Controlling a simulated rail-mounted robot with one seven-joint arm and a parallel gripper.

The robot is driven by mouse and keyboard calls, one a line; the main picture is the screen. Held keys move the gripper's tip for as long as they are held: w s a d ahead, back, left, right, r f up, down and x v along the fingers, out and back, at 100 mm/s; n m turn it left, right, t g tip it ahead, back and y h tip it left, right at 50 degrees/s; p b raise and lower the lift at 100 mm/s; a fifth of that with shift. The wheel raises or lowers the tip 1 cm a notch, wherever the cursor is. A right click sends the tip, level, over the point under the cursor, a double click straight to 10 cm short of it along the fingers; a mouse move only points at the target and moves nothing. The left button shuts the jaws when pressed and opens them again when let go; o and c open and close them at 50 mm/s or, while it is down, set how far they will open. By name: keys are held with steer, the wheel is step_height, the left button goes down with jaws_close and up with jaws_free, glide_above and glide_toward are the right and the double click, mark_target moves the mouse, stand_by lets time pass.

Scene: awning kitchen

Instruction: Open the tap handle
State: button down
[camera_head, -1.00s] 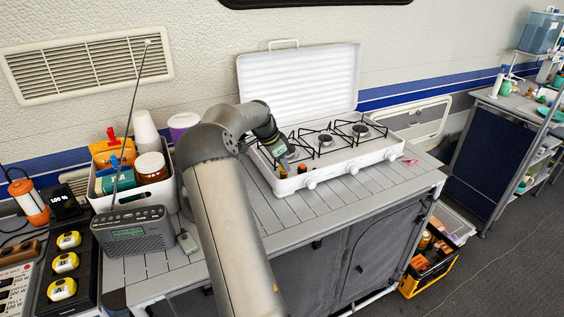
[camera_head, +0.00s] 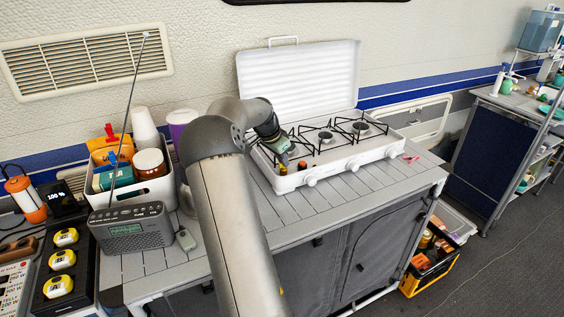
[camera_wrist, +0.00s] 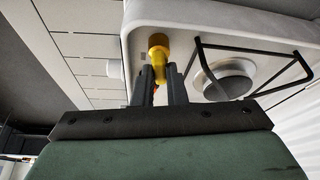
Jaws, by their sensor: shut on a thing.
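The tap handle (camera_wrist: 158,58) is a small yellow piece with a rounded end, at the corner of the white stove. In the wrist view it sits between the two dark fingers of my gripper (camera_wrist: 160,86), which is shut on it; the fingers hide part of it. In the head view my gripper (camera_head: 284,159) is low over the front left of the stove (camera_head: 340,166), and a bit of yellow (camera_head: 283,171) shows just below it.
The stove's raised white lid (camera_head: 298,78) stands behind the burner racks (camera_head: 325,137). A small orange-red piece (camera_head: 302,166) is right of my gripper. Left on the table are a radio (camera_head: 133,230) and a white bin (camera_head: 153,192) of goods. The table front is clear.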

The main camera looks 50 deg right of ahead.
steer(key=n+t+b, duration=0.1)
steer(key=n, duration=0.1)
steer(key=n+b, duration=0.1)
steer(key=n, duration=0.1)
steer(key=shift+s+f+n+t, duration=0.1)
steer(key=shift+s+n+t, duration=0.05)
steer(key=shift+n+t, duration=0.2)
steer(key=n+t+b, duration=0.1)
steer(key=n+b, duration=0.1)
steer(key=n, duration=0.1)
steer(key=shift+s+n+t, duration=0.1)
steer(key=shift+n+t, duration=0.15)
steer(key=n+t+y, duration=0.1)
steer(key=n, duration=0.2)
steer(key=shift+d+n+b, duration=0.1)
steer(key=shift+n+b, duration=0.2)
steer(key=shift+b, duration=0.1)
steer(key=shift+s+n+t+y, duration=0.1)
steer(key=shift+n+t+y, duration=0.45)
steer(key=shift+n, duration=1.25)
steer(key=shift+y+b, duration=0.25)
steer(key=shift+b, duration=0.05)
steer(key=c, duration=1.5)
jaws_free()
steer(key=shift+o, duration=0.2)
